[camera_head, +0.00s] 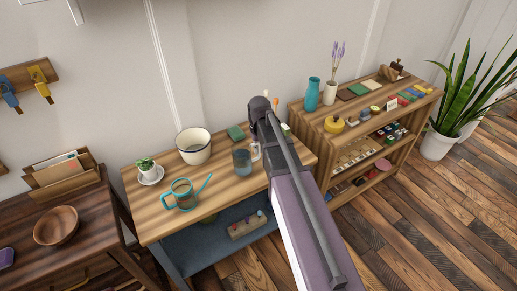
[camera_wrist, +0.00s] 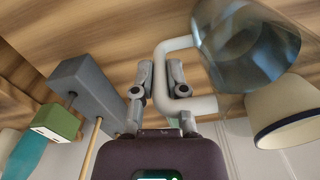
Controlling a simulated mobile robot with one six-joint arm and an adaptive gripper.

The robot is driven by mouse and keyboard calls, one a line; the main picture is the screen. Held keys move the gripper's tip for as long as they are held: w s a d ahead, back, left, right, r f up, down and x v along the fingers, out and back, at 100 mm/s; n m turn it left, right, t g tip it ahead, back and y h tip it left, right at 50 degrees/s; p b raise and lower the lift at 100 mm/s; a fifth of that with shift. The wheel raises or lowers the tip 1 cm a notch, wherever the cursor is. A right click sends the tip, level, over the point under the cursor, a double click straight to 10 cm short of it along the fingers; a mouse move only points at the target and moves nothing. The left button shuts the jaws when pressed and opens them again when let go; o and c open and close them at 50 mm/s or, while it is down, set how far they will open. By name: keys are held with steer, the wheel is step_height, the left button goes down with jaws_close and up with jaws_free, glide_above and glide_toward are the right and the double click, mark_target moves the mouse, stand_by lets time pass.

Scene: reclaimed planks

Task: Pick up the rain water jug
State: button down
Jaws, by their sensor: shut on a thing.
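The rain water jug (camera_head: 242,161) is a clear blue-grey vessel with a pale handle, at the right part of the wooden bench top. In the wrist view the jug (camera_wrist: 250,45) is large at the upper right, its white handle (camera_wrist: 192,43) reaching towards my fingers. My gripper (camera_wrist: 161,76) is shut on the upright bar of that handle, one finger on each side. In the head view my arm hides the fingers. I cannot tell whether the jug's base touches the bench.
A cream pot (camera_head: 194,146), teal-trimmed watering can (camera_head: 181,194) and small potted plant (camera_head: 149,171) stand on the bench (camera_head: 225,192). The wrist view shows a grey block (camera_wrist: 88,88) with sticks beside my gripper. A loaded shelf (camera_head: 318,136) stands right.

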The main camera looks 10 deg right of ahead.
steer(key=shift+r+p, duration=1.05)
steer(key=shift+r, duration=0.15)
steer(key=s+d+r+p, duration=0.1)
steer(key=s+d, duration=0.1)
steer(key=s, duration=1.3)
steer(key=shift+s+d, duration=0.2)
steer(key=shift+d, duration=0.2)
steer(key=shift+s+r, duration=0.1)
steer(key=shift+s, duration=0.05)
stand_by(0.7)
